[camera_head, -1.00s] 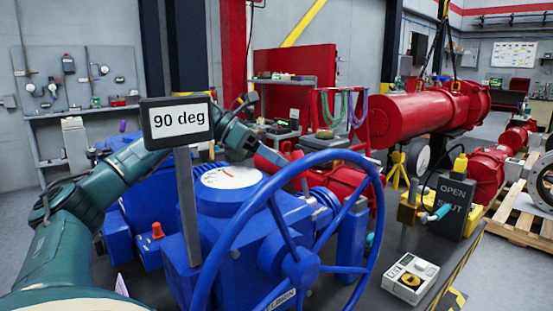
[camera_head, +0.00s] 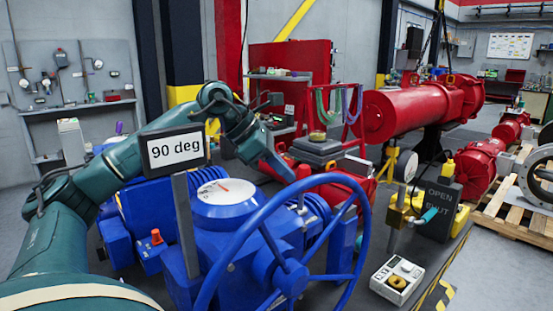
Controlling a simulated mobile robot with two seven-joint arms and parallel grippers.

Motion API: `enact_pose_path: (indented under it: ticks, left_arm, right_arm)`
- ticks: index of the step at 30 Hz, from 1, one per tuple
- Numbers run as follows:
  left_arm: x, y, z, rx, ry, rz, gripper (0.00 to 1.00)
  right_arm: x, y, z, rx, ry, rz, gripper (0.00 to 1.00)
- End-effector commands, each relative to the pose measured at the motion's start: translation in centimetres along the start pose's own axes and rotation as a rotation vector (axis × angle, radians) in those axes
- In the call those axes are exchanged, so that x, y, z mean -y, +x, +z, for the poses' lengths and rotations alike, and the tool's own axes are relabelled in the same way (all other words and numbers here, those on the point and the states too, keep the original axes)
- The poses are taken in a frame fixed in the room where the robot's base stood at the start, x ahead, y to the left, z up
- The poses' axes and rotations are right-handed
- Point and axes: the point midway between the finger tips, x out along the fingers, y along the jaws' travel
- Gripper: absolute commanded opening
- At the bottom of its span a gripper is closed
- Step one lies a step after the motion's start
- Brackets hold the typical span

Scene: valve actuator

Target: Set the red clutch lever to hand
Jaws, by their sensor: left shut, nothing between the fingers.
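The blue actuator (camera_head: 215,245) stands in front of me with a round dial (camera_head: 224,192) on top and a blue handwheel (camera_head: 283,194) at its right. An orange-red knob (camera_head: 156,237) stands on its left side. I cannot make out for certain which red part is the clutch lever. My left arm reaches in from the left, behind the sign. My left gripper (camera_head: 287,174) points down and right, above the far side of the actuator, near the top of the wheel rim. It is shut and empty. My right gripper is not in view.
A sign reading 90 deg (camera_head: 178,149) stands on a grey post before the dial. A grey box (camera_head: 398,276) lies on the bench at right, near an OPEN/SHUT block (camera_head: 440,208). Red pipework (camera_head: 415,108) stands behind.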

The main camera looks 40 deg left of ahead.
Motion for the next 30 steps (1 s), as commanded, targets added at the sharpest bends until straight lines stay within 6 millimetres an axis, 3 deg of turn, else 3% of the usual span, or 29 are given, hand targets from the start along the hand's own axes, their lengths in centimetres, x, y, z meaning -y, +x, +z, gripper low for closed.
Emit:
enact_pose_path:
  ticks: [5,30]
  left_arm:
    - [1.0,0.4,0.8,-0.044,0.038,0.039,0.0]
    - [0.8,-0.8,1.7,-0.043,0.035,0.036,0.0]
  right_arm:
    - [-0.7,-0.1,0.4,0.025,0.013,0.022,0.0]
    - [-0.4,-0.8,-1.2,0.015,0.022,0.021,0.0]
